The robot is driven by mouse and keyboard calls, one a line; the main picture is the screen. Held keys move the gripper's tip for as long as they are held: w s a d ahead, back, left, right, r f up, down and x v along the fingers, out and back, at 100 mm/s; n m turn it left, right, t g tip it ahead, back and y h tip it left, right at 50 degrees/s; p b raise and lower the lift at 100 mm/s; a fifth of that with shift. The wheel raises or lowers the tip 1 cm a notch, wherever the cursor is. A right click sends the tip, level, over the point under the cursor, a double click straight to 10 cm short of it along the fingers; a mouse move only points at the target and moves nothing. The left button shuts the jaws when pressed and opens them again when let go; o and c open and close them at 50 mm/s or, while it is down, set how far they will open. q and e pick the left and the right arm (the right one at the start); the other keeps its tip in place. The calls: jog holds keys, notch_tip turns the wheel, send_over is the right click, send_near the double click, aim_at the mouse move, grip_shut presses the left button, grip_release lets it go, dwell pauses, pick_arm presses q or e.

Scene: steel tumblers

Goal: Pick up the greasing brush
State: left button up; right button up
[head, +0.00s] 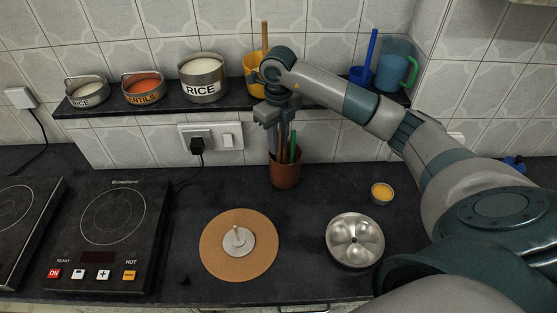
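A reddish-brown cup (285,174) stands on the dark counter near the wall. Slim utensils stand upright in it, one with a green handle (293,146). I cannot tell which of them is the greasing brush, as their lower ends are hidden in the cup. My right gripper (283,138) points down just above the cup, among the tops of the utensils. Its fingers overlap with the handles, so I cannot tell whether it is open or shut on one. My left gripper is not in view.
A shelf (150,107) behind carries several tins and mugs, close to my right arm. A small bowl of yellow stuff (382,193), a steel moulded pan (355,240) and a round cork mat (215,262) lie on the counter. An induction cooker (110,225) is at left.

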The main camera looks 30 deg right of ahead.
jog(key=shift+c, duration=0.3)
grip_shut()
jog(key=shift+r, duration=0.1)
jog(key=shift+r, duration=0.5)
notch_tip(320, 180, up, 17)
jog(key=b, duration=0.2)
jog(key=shift+b, duration=0.4)
jog(key=shift+f, duration=0.1)
